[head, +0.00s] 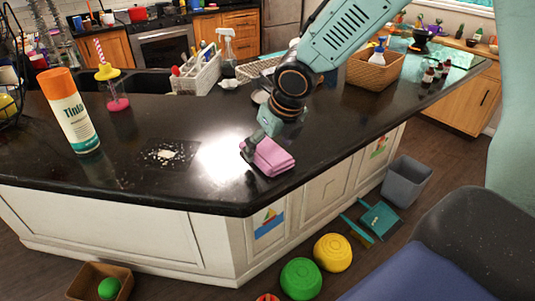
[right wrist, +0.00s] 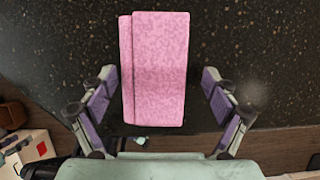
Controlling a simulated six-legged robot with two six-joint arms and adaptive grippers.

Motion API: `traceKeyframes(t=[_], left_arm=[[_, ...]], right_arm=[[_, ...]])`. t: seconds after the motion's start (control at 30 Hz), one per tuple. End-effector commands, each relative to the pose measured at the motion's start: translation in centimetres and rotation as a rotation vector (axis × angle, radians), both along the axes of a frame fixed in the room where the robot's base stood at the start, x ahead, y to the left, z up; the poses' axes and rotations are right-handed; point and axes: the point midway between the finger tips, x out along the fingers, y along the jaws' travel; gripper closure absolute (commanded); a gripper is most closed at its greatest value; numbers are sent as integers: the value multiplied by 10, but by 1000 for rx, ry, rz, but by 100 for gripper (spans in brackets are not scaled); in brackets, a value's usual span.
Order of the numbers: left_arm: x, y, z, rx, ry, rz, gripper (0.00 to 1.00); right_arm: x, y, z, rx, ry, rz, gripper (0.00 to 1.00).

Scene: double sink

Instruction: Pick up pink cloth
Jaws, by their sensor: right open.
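The pink cloth (head: 268,157) lies folded on the dark countertop near its front corner. In the right wrist view the cloth (right wrist: 158,68) sits between and beyond the two fingers. My right gripper (head: 258,145) is right at the cloth in the head view, with its arm coming down from the upper right. In the right wrist view my right gripper (right wrist: 160,97) is open, with a finger on each side of the cloth and a gap to it on both sides. My left gripper is not in view.
White crumbs (head: 163,155) lie left of the cloth. A white caddy (head: 197,75) and wicker basket (head: 375,72) stand farther back.

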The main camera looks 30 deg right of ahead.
Motion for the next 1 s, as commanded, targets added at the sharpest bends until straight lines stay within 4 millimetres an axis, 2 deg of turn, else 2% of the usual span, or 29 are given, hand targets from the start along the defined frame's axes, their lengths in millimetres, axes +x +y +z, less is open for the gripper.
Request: traceKeyframes(t=[0.07, 0.7, 1.0], left_arm=[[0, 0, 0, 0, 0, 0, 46], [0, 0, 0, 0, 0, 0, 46], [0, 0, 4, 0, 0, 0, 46]], right_arm=[[1, 0, 0, 0, 0, 1, 12], [1, 0, 0, -1, 2, 2, 66], [1, 0, 6, -2, 0, 1, 66]])
